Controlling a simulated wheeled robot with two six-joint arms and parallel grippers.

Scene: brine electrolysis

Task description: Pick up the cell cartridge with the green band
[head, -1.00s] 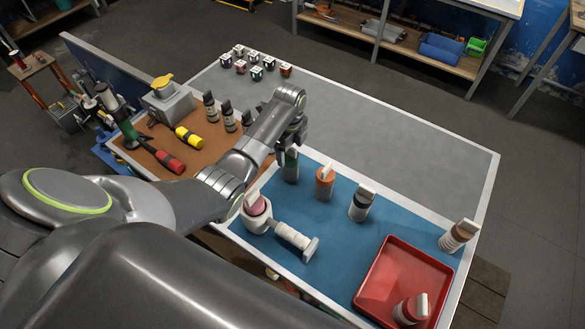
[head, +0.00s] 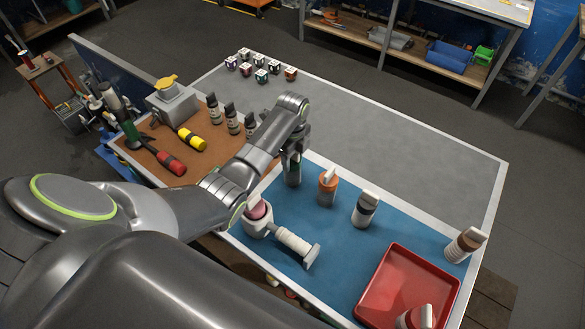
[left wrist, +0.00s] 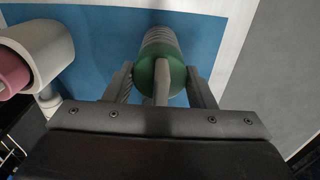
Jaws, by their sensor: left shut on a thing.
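The cell cartridge with the green band (head: 293,173) stands near the back left edge of the blue mat, dark grey in the head view. In the left wrist view its green part (left wrist: 174,76) and ribbed grey body show beyond the fingers. My left gripper (head: 292,149) reaches down over it from above and is shut on its upper fin; the fin (left wrist: 161,82) sits between the two fingers in the left wrist view. I cannot tell whether its base is clear of the mat. My right gripper is not in view.
An orange cartridge (head: 327,188), a black-banded one (head: 364,210) and a brown-banded one (head: 464,246) stand to the right. A red tray (head: 372,292) holds a red-banded one (head: 418,317). A white fixture (head: 292,240) with a pink item lies front left.

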